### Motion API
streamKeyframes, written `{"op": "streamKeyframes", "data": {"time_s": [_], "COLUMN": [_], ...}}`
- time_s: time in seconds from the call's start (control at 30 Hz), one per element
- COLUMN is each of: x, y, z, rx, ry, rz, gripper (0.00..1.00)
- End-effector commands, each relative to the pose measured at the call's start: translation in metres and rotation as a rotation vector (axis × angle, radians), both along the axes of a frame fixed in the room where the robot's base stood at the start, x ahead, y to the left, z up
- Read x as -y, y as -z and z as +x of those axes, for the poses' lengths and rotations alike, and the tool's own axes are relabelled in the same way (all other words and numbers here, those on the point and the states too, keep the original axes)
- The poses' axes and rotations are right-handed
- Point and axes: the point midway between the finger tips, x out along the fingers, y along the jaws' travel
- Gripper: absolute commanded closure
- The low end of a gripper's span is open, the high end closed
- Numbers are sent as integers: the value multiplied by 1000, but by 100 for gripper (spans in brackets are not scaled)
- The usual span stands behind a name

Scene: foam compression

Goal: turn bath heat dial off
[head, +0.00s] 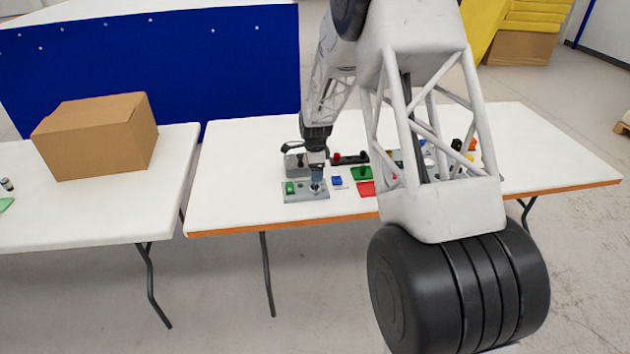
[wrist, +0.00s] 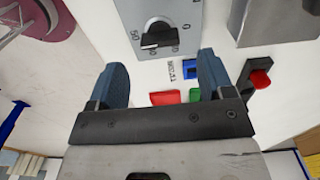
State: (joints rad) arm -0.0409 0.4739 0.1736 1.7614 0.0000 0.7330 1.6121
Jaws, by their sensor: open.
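The bath heat dial (wrist: 158,40) is a black bar knob with a pale ring on a grey plate (wrist: 184,8), at the top middle of the wrist view. Numbers are printed around it, and the bar lies roughly level in the picture. In the head view the grey dial unit (head: 301,196) stands near the table's front edge, with a green part on its left. My gripper (wrist: 160,62) is open, its two blue fingers apart and empty, with the knob between and beyond the tips. In the head view my gripper (head: 317,172) is just above the unit's right side, partly hiding the dial.
A blue block (head: 337,181), green plate (head: 361,173) and red plate (head: 366,189) lie right of the unit. A dark bar with knobs (head: 349,159) is behind. My arm hides the table's middle. The white table (head: 240,170) is clear at left.

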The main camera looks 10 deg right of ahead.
Motion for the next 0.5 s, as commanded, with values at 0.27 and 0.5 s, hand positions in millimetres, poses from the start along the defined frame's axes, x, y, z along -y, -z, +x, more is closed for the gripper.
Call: {"op": "streamKeyframes", "data": {"time_s": [0.27, 0.5], "x": [0, 0], "y": [33, 45], "z": [0, 0], "rx": [-1, 0], "ry": [0, 0], "rz": [0, 0], "gripper": [26, 26]}}
